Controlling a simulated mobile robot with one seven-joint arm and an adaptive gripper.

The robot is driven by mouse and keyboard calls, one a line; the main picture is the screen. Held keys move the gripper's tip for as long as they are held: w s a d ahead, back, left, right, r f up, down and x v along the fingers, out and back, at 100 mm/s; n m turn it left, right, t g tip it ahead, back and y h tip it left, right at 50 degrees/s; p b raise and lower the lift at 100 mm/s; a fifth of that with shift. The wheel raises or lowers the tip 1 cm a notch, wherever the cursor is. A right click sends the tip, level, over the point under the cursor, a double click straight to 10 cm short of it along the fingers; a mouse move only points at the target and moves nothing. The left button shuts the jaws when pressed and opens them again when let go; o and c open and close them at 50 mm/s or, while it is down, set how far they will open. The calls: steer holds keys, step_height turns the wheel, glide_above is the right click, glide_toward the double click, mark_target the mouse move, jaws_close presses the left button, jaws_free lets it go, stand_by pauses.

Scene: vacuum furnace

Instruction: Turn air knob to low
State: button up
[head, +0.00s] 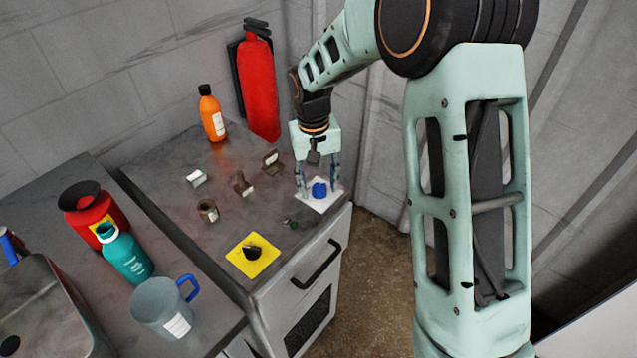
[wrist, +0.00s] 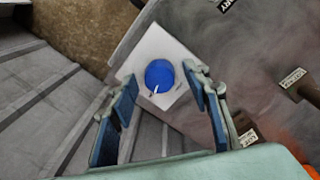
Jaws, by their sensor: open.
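A blue knob (head: 319,189) sits on a white square plate (head: 318,203) at the right corner of the counter top. In the wrist view the blue knob (wrist: 159,76) carries a white pointer mark near its lower left edge, on the white plate (wrist: 150,48). My gripper (head: 317,187) points down just above the plate. Its two blue-padded fingers (wrist: 164,100) are spread apart with nothing between the pads, and the knob shows beyond the gap. I cannot tell whether a finger touches the knob. Any lettering on the plate is too small to read.
A black knob on a yellow plate (head: 263,264) sits at the front. Small labelled brown parts (head: 242,183) stand mid-counter. An orange bottle (head: 211,115) and a red extinguisher (head: 261,90) are behind. A teal bottle (head: 126,256) and a mug (head: 163,308) stand left.

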steer(key=shift+c, duration=0.2)
steer(key=c, duration=1.1)
steer(key=shift+n, duration=0.4)
steer(key=n, duration=0.2)
steer(key=shift+n, duration=0.4)
steer(key=n+p, duration=0.1)
steer(key=n, duration=0.2)
steer(key=shift+s+r+n, duration=0.1)
steer(key=shift+n, duration=0.3)
steer(key=n+p, duration=0.1)
steer(key=n, duration=0.2)
steer(key=shift+n+y+p, duration=0.3)
steer(key=shift+n+p, duration=0.25)
steer(key=shift+n, duration=1.15)
